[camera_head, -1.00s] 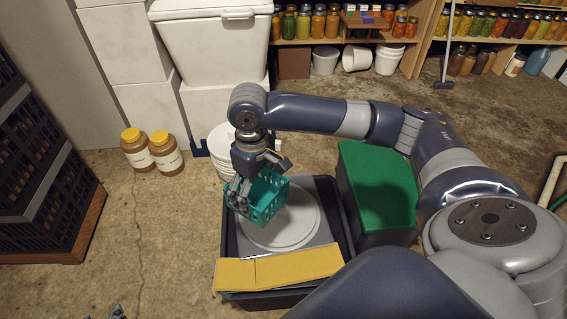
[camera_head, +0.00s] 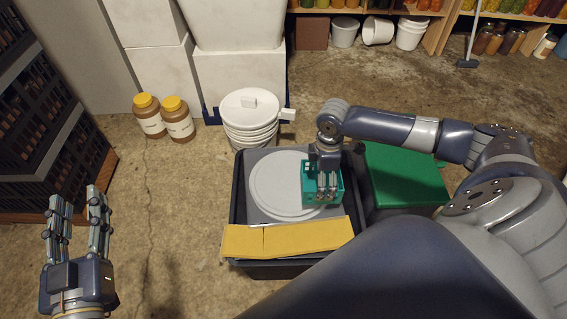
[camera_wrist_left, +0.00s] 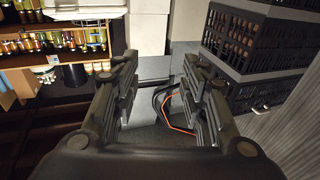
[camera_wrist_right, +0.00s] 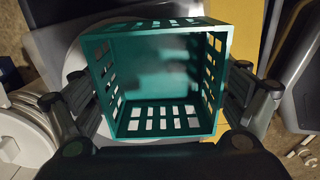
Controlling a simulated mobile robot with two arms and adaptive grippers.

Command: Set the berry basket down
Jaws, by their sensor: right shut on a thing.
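The teal berry basket (camera_head: 334,194) is at the right side of the round grey lid on the black tote in the head view. Its open, slotted inside (camera_wrist_right: 160,70) fills the right wrist view and looks empty. My right gripper (camera_head: 322,188) reaches down from above and is shut on the basket, with fingers on both sides in the right wrist view. I cannot tell whether the basket's base touches the lid. My left gripper (camera_head: 78,205) is open and empty over the floor at the left; its spread fingers also show in the left wrist view (camera_wrist_left: 160,95).
The black tote (camera_head: 238,205) carries the round lid (camera_head: 275,185) and a yellow cloth strip (camera_head: 285,239) at its front. A green-lidded bin (camera_head: 405,175) stands to its right. White stacked buckets (camera_head: 250,120) stand behind; two brown jars (camera_head: 178,122) are on the floor.

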